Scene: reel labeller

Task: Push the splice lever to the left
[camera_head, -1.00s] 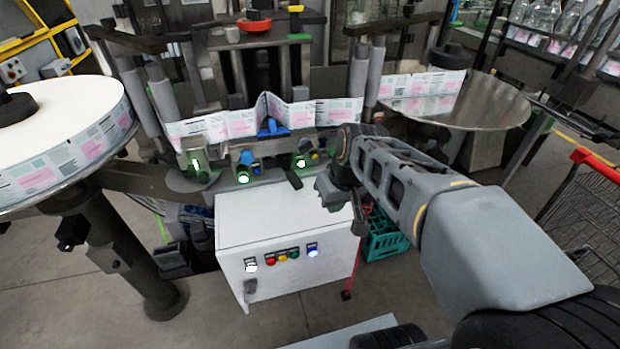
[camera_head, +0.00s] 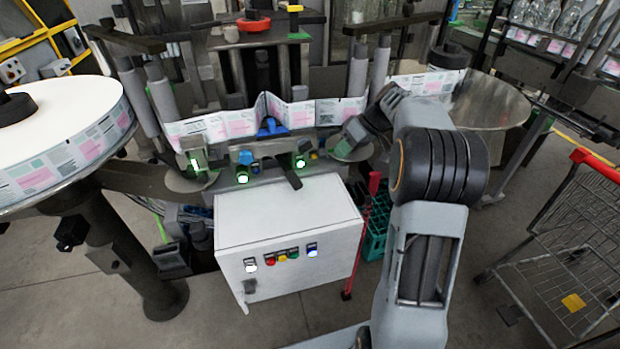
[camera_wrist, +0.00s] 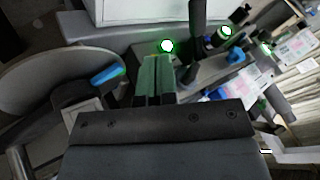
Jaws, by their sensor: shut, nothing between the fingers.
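The splice lever appears to be the black bar (camera_head: 290,174) above the white cabinet, between two green-lit lamps. Its near end points down and slightly right in the head view. In the wrist view, which is turned around, the black bar (camera_wrist: 199,14) is at the top, right of centre. My gripper (camera_head: 351,131) is to the right of the lever in the head view, apart from it. In the wrist view my gripper's fingers (camera_wrist: 157,66) are together and empty, just below a glowing green lamp (camera_wrist: 167,46). The lever's base is partly hidden there.
The white cabinet (camera_head: 285,222) with coloured buttons stands below the lever. A blue handle (camera_wrist: 108,75) lies left of my fingers in the wrist view. The label web (camera_head: 240,124) runs behind. A red bar (camera_head: 367,215) and green crate (camera_head: 373,243) are right of the cabinet.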

